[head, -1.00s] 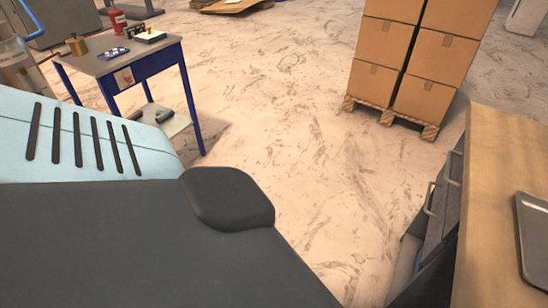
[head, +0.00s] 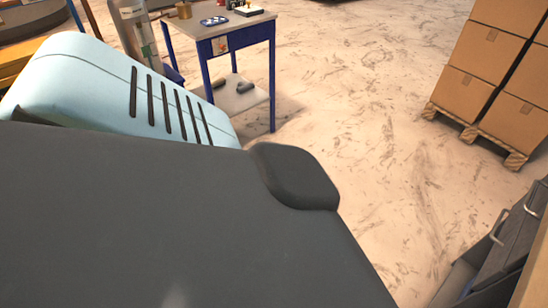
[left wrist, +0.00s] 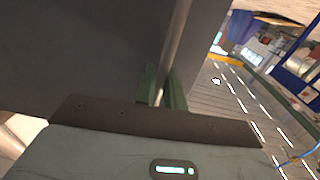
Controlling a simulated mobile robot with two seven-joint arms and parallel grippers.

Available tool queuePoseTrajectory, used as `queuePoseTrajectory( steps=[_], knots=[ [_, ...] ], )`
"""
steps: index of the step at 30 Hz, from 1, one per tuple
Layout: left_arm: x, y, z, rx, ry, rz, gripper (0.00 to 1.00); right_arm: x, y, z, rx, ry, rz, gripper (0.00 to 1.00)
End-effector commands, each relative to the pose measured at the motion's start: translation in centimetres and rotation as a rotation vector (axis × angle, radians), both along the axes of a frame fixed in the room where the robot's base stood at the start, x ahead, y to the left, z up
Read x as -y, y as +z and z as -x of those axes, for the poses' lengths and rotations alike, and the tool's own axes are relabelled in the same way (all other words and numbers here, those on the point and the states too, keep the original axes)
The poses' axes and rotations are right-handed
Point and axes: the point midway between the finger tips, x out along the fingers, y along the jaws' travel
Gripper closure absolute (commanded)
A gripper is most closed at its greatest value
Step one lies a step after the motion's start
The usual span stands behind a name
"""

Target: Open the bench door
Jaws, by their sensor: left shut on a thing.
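The bench (head: 538,275) shows only in part at the lower right edge of the head view, with dark grey fronts and bar handles (head: 497,228) on its side. In the left wrist view a large flat grey panel (left wrist: 70,50), which looks like the bench door, fills the upper left. A slim upright metal bar handle (left wrist: 176,45) stands in front of it. My left gripper (left wrist: 161,82) has its green fingers closed around the bar. The head view does not show this grip. My right gripper is in neither view.
A blue-legged table (head: 233,30) with small items stands at the upper left of the head view. Stacked cardboard boxes (head: 488,65) on a wooden pallet (head: 470,134) stand at the upper right. The pale floor (head: 370,120) between them is clear.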

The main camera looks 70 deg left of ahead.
Motion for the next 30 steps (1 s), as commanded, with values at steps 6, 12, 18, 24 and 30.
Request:
queuePoseTrajectory(
  steps=[6,12,18,24,30],
  knots=[
    [0.29,0.1,0.35,0.004,-0.002,0.0,1.0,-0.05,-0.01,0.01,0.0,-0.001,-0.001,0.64],
    [0.3,0.1,0.36,0.004,-0.002,0.0,1.0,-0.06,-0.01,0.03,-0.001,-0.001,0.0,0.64],
    [0.3,0.09,0.35,0.003,-0.002,0.0,0.78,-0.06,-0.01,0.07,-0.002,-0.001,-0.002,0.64],
    [0.28,0.04,0.37,0.002,-0.002,0.0,0.74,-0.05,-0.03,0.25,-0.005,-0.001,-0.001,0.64],
    [0.27,0.02,0.37,0.001,-0.002,0.001,0.74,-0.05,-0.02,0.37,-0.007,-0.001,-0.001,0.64]
  ],
)
